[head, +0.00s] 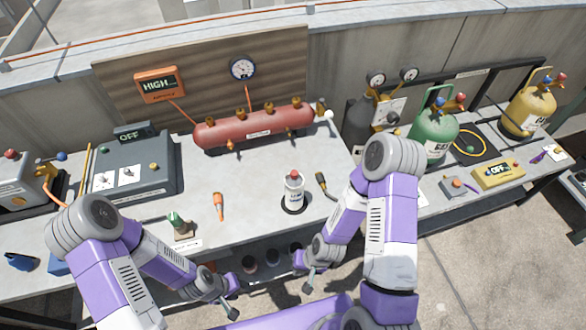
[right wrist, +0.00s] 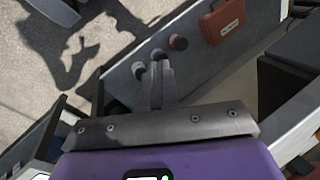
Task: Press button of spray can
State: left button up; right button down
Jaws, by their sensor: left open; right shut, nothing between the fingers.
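The spray can (head: 294,190) is white with a red top. It stands upright on a dark round mat on the grey workbench, right of the middle in the head view. My left gripper (head: 231,308) hangs low in front of the bench, below and left of the can, open and empty. My right gripper (head: 307,287) is low in front of the bench, below the can and apart from it. It is shut with nothing in it. In the right wrist view its closed fingers (right wrist: 157,85) point over the lower shelf. The can is not in the right wrist view.
A red cylinder tank (head: 255,128) lies behind the can. An orange-handled tool (head: 218,206) and a dark-handled tool (head: 325,186) lie on either side of it. Green (head: 433,133) and yellow (head: 529,108) gas bottles stand right. An orange case (right wrist: 228,20) sits below.

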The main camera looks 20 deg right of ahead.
jog(key=w+r+m+t+p, duration=0.1)
jog(key=w+r+m+p, duration=0.3)
jog(key=r, duration=0.6)
pick_arm(q)
notch_tip(320, 180, up, 11)
jog(key=p, duration=0.6)
jog(key=shift+r, duration=0.2)
pick_arm(e)
notch_tip(320, 180, up, 28)
jog(key=m+t+h, duration=0.2)
jog(key=m+t, duration=0.5)
jog(key=m, duration=1)
send_over(295, 175)
jog(key=shift+f, duration=0.1)
pick_arm(q)
jog(key=shift+f, duration=0.15)
pick_arm(e)
jog(key=shift+f+n, duration=0.15)
jog(key=shift+n, duration=0.15)
notch_tip(295, 175, down, 8)
jog(key=b, duration=0.7)
pick_arm(q)
notch_tip(295, 175, down, 8)
jog(key=b, duration=0.1)
pick_arm(e)
jog(key=shift+f, duration=0.25)
